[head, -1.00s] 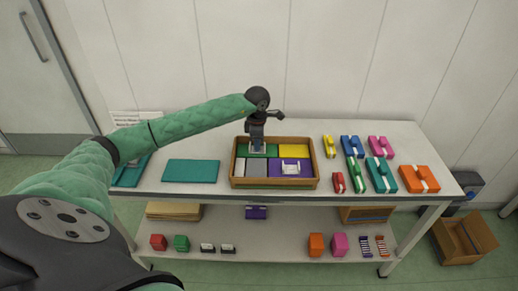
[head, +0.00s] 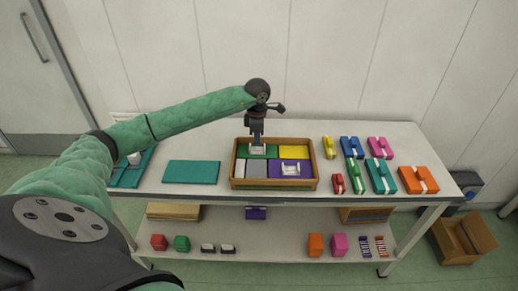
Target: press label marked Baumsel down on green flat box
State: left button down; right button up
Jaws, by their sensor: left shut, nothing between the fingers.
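The green flat box (head: 271,150) lies in the back left part of a wooden tray (head: 274,184) on the table. A small whitish label (head: 257,152) is on the green box; its print is too small to read. My left gripper (head: 257,144) is shut, points down, and is right at the label; I cannot tell whether it touches. It hides part of the green box. A purple flat box (head: 300,179) in the same tray bears another white label (head: 291,170). My right gripper is not in view.
The tray also holds a yellow box (head: 293,151) and grey and white pieces. Several coloured boxes with white bands stand to the right, including an orange one (head: 418,180). Teal mats (head: 191,172) lie to the left. A lower shelf (head: 270,239) holds small items.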

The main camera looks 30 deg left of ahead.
aim_at(257, 150)
pick_arm(q)
jog(key=shift+r+p, duration=0.35)
jog(key=shift+r, duration=1.4)
